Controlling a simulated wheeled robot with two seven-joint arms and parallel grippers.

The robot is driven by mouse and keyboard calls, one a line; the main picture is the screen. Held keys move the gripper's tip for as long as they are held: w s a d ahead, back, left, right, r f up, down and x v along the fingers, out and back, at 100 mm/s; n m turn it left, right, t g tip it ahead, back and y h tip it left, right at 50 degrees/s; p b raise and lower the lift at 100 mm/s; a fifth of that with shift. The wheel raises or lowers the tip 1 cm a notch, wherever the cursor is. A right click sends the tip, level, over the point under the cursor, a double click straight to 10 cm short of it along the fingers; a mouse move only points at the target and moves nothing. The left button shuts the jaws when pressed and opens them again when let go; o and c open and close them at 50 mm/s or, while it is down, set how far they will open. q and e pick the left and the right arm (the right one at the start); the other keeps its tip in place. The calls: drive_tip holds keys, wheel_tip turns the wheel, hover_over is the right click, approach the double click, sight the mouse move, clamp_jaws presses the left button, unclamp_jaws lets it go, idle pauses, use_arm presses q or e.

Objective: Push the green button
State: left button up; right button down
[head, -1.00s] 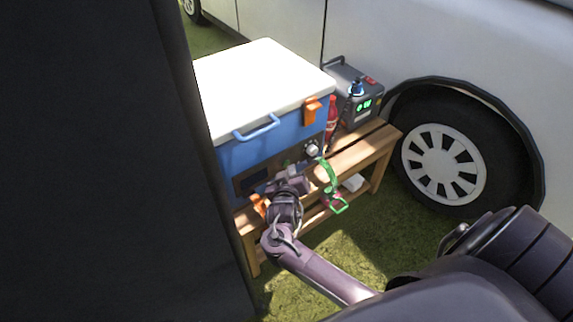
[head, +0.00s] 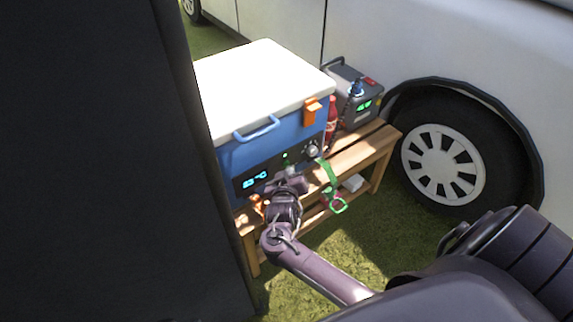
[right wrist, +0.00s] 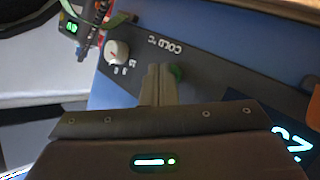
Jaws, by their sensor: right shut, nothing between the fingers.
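The green button (right wrist: 176,74) is on the dark control panel (right wrist: 215,82) of a blue cooler (head: 292,139) with a white lid. In the right wrist view it is partly hidden behind my right gripper's fingertips (right wrist: 158,78). My right gripper (head: 289,166) is shut and empty, right at the panel by the button; I cannot tell whether it touches it. The cooler's display (head: 256,180) is lit with blue digits, and also shows in the right wrist view (right wrist: 294,143). My left gripper is not in view.
A round knob (right wrist: 117,52) sits on the panel near the button. The cooler stands on a wooden bench (head: 355,155) with a red bottle (head: 331,122) and a grey power box (head: 362,104). A green strap (head: 328,178) hangs there. A white vehicle (head: 440,45) is behind.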

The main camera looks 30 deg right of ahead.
drive_tip(key=shift+s, duration=0.4)
drive_tip(key=s+p, duration=0.5)
drive_tip(key=s, duration=0.1)
drive_tip(key=shift+d, duration=0.25)
idle(0.4)
